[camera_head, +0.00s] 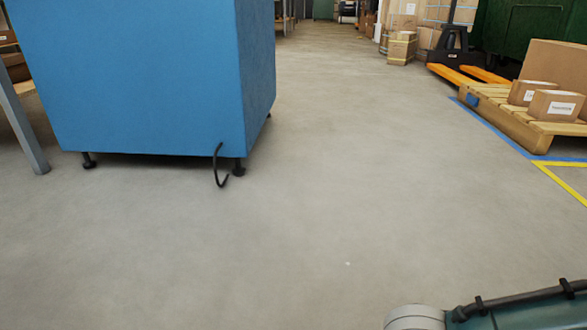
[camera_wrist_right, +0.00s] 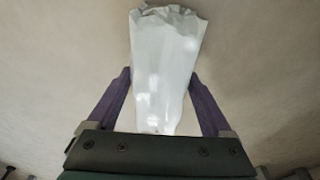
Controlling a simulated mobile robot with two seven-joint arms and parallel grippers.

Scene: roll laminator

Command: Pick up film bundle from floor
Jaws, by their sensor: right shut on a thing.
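The film bundle (camera_wrist_right: 165,65) is a pale, whitish crumpled roll in the right wrist view, wider and ragged at its far end. It lies between the two purple fingers of my right gripper (camera_wrist_right: 163,90), which is shut on it. Plain floor shows behind the bundle; I cannot tell its height above the floor. In the head view part of my right arm shows at the bottom right, but the right gripper and the bundle are out of that picture. My left gripper is in neither view.
A blue machine cabinet (camera_head: 150,80) on short black feet stands at the left, with a black cable (camera_head: 217,170) hanging at its corner. A wooden pallet (camera_head: 510,115) with cartons and an orange pallet truck (camera_head: 460,75) are at the right. The middle floor is clear.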

